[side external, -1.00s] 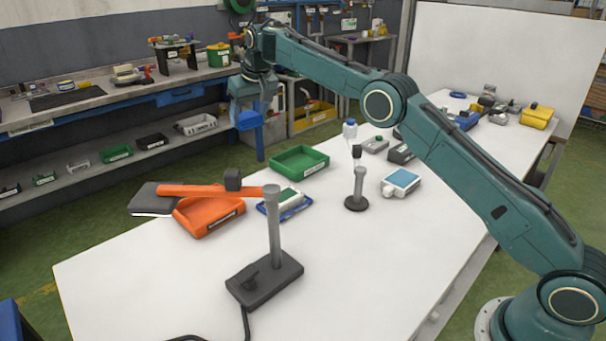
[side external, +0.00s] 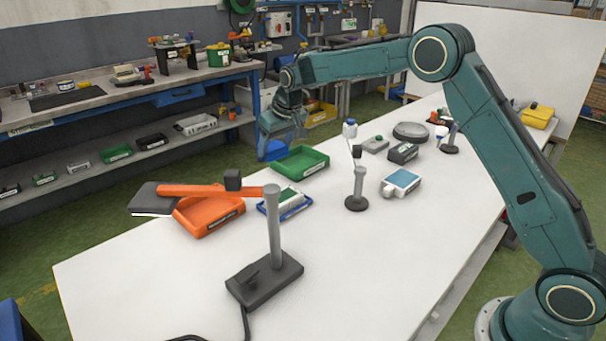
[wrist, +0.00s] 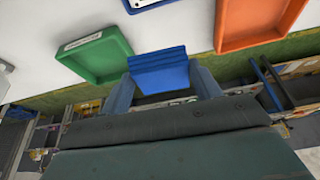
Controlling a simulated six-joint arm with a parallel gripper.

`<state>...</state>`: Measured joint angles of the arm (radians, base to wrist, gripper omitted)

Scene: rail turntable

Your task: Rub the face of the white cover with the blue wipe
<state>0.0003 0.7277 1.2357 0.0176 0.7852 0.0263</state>
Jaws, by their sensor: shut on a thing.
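My gripper (side external: 275,137) is beyond the far left edge of the white table, past the green tray. It is shut on the blue wipe (side external: 275,151), a folded blue pad. The wipe also shows in the wrist view (wrist: 158,72), between my two fingers (wrist: 162,88). I cannot tell for sure which thing is the white cover. A white block with a blue top (side external: 401,181) lies at mid table, and a white and green piece sits in a blue tray (side external: 297,210). The wipe is apart from both.
The green tray (side external: 301,163) and orange tray (side external: 208,212) stand near the far edge. A bar on a grey post (side external: 273,230) reaches over the orange tray. A small post (side external: 358,190) stands mid table. A grey disc (side external: 410,131) lies farther back.

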